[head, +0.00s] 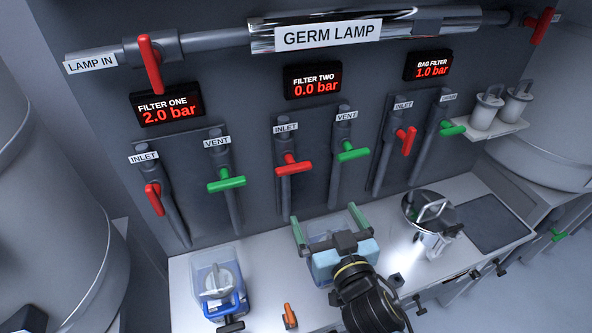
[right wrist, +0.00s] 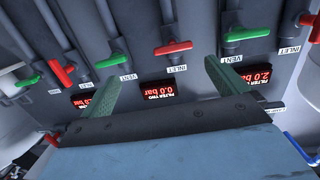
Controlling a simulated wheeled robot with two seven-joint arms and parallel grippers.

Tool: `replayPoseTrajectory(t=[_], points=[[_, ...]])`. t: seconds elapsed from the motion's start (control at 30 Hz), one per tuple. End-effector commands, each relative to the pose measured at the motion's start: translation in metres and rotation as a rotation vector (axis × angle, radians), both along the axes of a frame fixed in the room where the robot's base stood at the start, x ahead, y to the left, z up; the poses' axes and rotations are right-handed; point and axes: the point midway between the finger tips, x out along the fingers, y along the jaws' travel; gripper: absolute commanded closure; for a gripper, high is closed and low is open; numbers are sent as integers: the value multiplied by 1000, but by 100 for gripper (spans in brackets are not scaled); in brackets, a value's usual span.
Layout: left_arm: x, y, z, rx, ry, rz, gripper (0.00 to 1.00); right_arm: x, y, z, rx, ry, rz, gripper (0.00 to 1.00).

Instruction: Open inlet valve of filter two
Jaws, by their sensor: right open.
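The filter two inlet valve has a red handle (head: 293,168) that lies crosswise on its grey pipe, under the INLET label. It also shows in the right wrist view (right wrist: 173,47), between and beyond my fingertips. The filter two vent has a green handle (head: 353,152), also crosswise, to its right. The filter two display (head: 314,83) reads 0.0 bar. My right gripper (head: 324,214) is open and empty, with green fingers pointing towards the panel. It is below the inlet handle and apart from it. My left gripper is not in view.
Filter one's red inlet handle (head: 154,198) and green vent handle (head: 226,184) are to the left. The bag filter's red inlet handle (head: 406,141) is to the right. Below, the bench holds a clear tub (head: 203,262) and a steel pot (head: 428,215).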

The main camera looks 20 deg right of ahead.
Motion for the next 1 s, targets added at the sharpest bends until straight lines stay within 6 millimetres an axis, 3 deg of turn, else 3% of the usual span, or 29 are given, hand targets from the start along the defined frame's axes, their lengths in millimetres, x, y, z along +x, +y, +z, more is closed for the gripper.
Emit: replayPoseTrajectory(t=[0.27,0.8,1.0], points=[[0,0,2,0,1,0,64,13,17,12,4,-83,57,1],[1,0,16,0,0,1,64,109,19,12,2,-80,54,1],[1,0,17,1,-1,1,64,131,20,11,3,-79,54,1]])
